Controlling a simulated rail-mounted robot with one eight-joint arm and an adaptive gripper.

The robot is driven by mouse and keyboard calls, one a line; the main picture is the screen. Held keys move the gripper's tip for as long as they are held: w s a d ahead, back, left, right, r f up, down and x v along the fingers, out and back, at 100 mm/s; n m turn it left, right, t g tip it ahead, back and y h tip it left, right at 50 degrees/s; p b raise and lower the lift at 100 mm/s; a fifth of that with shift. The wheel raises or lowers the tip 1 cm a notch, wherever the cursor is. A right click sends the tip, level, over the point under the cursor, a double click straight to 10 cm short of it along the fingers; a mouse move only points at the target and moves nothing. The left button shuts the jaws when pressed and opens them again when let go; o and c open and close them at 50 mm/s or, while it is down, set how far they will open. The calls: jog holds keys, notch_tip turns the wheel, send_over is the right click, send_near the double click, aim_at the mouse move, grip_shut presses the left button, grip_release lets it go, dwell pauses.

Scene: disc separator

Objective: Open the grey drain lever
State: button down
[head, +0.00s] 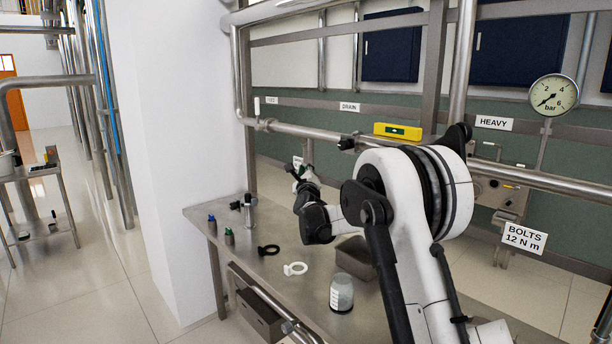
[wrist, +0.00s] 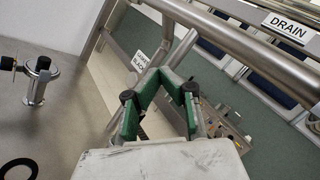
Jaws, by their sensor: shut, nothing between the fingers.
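The DRAIN label (head: 349,106) is on the rail behind the bench, and it also shows at the upper right of the wrist view (wrist: 287,27). Below it in the head view, a small dark fitting (head: 346,143) sits on the steel pipe. I cannot tell whether this is part of the grey drain lever, and no lever is clear in the wrist view. My gripper (head: 300,172) is over the back of the bench, left of and below that fitting, apart from it. In the wrist view its green-padded fingers (wrist: 161,73) meet at the tips, shut and empty.
The steel pipe (head: 310,131) runs behind the bench (head: 210,219). A yellow level (head: 398,131) sits near it, right of the dark fitting. A white ring (head: 295,269), a black ring (head: 268,250), a jar (head: 341,294) and a dark box (head: 356,257) occupy the bench.

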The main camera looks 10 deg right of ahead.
jog(key=s+d+r+m+g+y+p, duration=0.1)
jog(key=s+d+r+g+y+p, duration=0.3)
jog(key=s, duration=0.4)
jog(key=s+d+r+m+g+y+p, duration=0.1)
jog(key=s+d+r+m+g+p, duration=0.2)
jog(key=s+g+p, duration=0.4)
jog(key=w+a+f, duration=0.2)
jog(key=w+f, duration=0.5)
jog(key=w, duration=0.1)
jog(key=w+a+f+n+t+p, duration=0.1)
jog(key=w+a+f, duration=0.1)
jog(key=w+f, duration=0.5)
jog(key=w, duration=0.2)
jog(key=shift+w+a+f+t, duration=0.15)
jog(key=shift+w+a+t, duration=0.15)
jog(key=shift+a, duration=0.1)
jog(key=shift+a, duration=0.1)
